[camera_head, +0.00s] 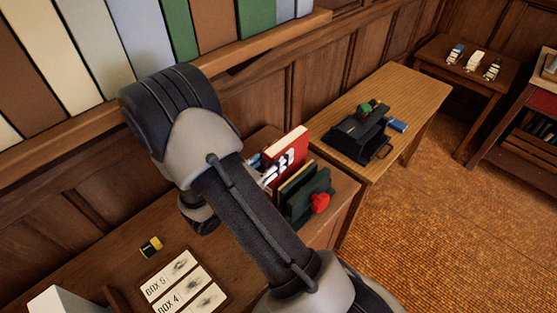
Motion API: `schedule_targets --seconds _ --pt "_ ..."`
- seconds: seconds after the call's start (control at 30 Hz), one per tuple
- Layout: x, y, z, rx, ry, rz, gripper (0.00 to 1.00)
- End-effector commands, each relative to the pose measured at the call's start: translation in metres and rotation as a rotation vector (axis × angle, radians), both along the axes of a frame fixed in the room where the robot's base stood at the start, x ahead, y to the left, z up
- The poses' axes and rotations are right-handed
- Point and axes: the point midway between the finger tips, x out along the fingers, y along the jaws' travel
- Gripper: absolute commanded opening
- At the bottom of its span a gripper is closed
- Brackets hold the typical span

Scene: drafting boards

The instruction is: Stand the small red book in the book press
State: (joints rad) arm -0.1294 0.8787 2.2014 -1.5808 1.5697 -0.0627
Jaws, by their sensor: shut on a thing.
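The red book (293,150) stands upright on the dark wooden table, or just above it; I cannot tell which. My gripper (279,168), partly hidden behind my arm, is shut on it, its pale fingers against the book's near face. Just in front of the book is a dark green upright stand with a red knob (320,203), which looks like the book press. A tan board or book (296,178) stands between the red book and the green plate. My arm hides the left part of this group, so whether the book is inside the press is unclear.
A lighter table at right holds a black device (357,134) with a green knob and a blue block (397,125). A card marked BOX 5 and BOX 4 (184,286) and a yellow-black block (151,247) lie at lower left. Tall coloured panels stand on a ledge behind.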

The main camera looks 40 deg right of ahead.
Motion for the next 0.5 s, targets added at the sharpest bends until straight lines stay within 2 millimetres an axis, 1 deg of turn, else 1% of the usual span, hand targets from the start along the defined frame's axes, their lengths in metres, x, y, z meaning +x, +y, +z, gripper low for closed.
schedule_targets --seconds 0.03,0.1,0.33,0.47,0.5 --pt "0.0001 0.0 -0.0082 -0.003 0.001 0.0 0.0" --pt "0.0 0.0 -0.0126 -0.004 -0.001 0.0 0.0" --pt "0.0 0.0 -0.0115 -0.004 -0.002 0.0 0.0" --pt "0.0 0.0 -0.0153 -0.004 -0.002 0.0 0.0" --pt "-0.0002 0.0 -0.0159 0.0 0.0 0.0 0.3"
